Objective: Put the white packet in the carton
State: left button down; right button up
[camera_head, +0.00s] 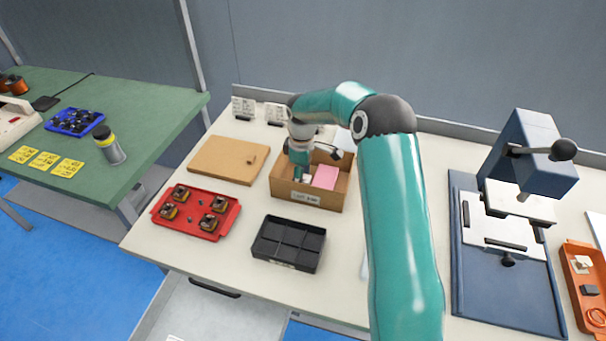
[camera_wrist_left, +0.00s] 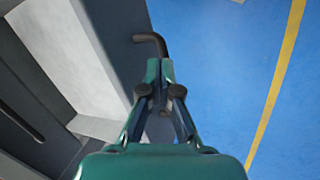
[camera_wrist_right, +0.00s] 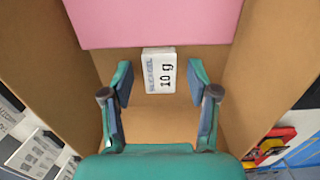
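The white packet (camera_wrist_right: 159,72), marked "10 g", is inside the brown cardboard carton (camera_wrist_right: 250,75), beside a pink block. My right gripper (camera_wrist_right: 160,82) reaches down into the carton with its fingers apart, one on each side of the packet, with a gap on both sides. In the head view this gripper (camera_head: 299,168) is in the left part of the carton (camera_head: 308,197), and a small white patch of the packet (camera_head: 306,179) shows.
The pink block (camera_head: 326,177) fills part of the carton. A cork board (camera_head: 228,160), a red tray (camera_head: 195,213) and a black divided tray (camera_head: 288,243) stand nearby. A blue press (camera_head: 530,170) is at right. A drawer (camera_head: 215,315) stands open below the table.

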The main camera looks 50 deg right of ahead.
notch_tip(320, 180, up, 12)
jog(key=shift+r, duration=0.15)
dwell(0.6)
dwell(0.4)
